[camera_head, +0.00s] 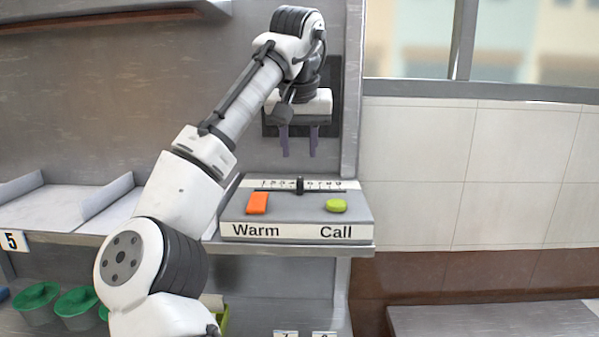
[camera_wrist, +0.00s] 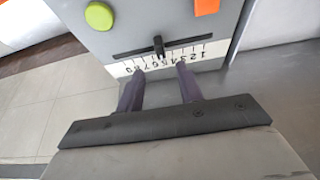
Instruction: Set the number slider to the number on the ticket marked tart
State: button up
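The number slider has a dark knob (camera_head: 299,185) on a dark horizontal track on top of a grey control box (camera_head: 230,212). The knob stands near the middle of the 1-to-9 scale, around 5; the exact number is hard to read. In the wrist view the knob (camera_wrist: 158,45) also sits mid-track, beside the printed numbers. My gripper (camera_head: 300,152) is above and behind the box, fingers pointing down, apart and empty. In the wrist view its fingertips (camera_wrist: 160,71) reach the number strip's edge in the picture, without visible contact with the knob. I see no readable ticket marked tart.
An orange button (camera_head: 258,203) above "Warm" and a green button (camera_head: 337,205) above "Call" flank the knob. A "5" label (camera_head: 12,241) is on the left shelf edge. Two cut-off labels (camera_head: 285,334) show at the bottom.

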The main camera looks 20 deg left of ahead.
jog(key=v, duration=0.5)
jog(key=shift+r, duration=0.1)
dwell(0.3)
